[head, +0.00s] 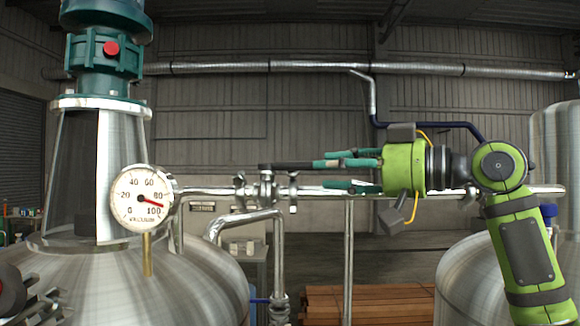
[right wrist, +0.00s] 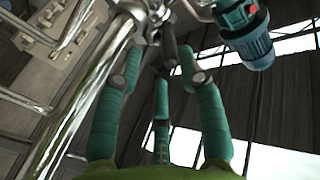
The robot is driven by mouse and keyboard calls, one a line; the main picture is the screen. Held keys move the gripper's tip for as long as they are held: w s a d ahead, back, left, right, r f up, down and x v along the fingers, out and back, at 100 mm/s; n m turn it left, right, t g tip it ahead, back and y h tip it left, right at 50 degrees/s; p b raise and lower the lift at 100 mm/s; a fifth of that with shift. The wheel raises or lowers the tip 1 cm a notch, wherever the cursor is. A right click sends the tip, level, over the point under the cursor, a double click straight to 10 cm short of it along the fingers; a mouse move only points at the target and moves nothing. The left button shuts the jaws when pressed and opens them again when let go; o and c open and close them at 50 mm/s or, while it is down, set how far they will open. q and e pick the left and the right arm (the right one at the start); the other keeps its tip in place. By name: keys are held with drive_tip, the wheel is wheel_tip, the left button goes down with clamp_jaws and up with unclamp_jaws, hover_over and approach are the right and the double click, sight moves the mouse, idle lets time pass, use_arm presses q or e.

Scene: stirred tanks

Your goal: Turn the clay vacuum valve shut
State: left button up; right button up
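The valve (head: 266,190) sits on the steel pipe right of the dial gauge. Its dark lever handle (head: 290,166) points right along the pipe, toward my right gripper. I see no clay colour on it. My right gripper (head: 322,174) comes from the right with its teal fingers spread, their tips near the lever's end. In the right wrist view, the dark lever (right wrist: 170,42) reaches between the tips of the open fingers (right wrist: 160,70). I cannot tell whether any finger touches it. My left gripper is not in view.
The round gauge (head: 143,198) has a red needle near the high end of its scale. A steel tank (head: 190,275) with a teal motor (head: 104,55) stands left, another tank (head: 465,275) right. A bent pipe (head: 278,255) runs below the valve.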

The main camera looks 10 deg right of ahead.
sight(301, 165)
drive_tip(key=a+p, duration=0.1)
drive_tip(key=a+r+p, duration=0.1)
drive_tip(key=a+p, duration=0.1)
drive_tip(key=shift+w+a+r, duration=0.15)
drive_tip(key=shift+w, duration=0.15)
drive_tip(key=w+a, duration=0.1)
drive_tip(key=w+a+p, duration=0.1)
drive_tip(key=shift+w+f, duration=0.35)
drive_tip(key=shift+w, duration=0.2)
drive_tip(key=shift+s, duration=0.2)
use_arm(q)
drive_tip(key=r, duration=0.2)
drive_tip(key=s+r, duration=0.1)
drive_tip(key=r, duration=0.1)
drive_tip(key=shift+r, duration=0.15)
use_arm(e)
drive_tip(key=shift+s+d, duration=0.1)
clamp_jaws()
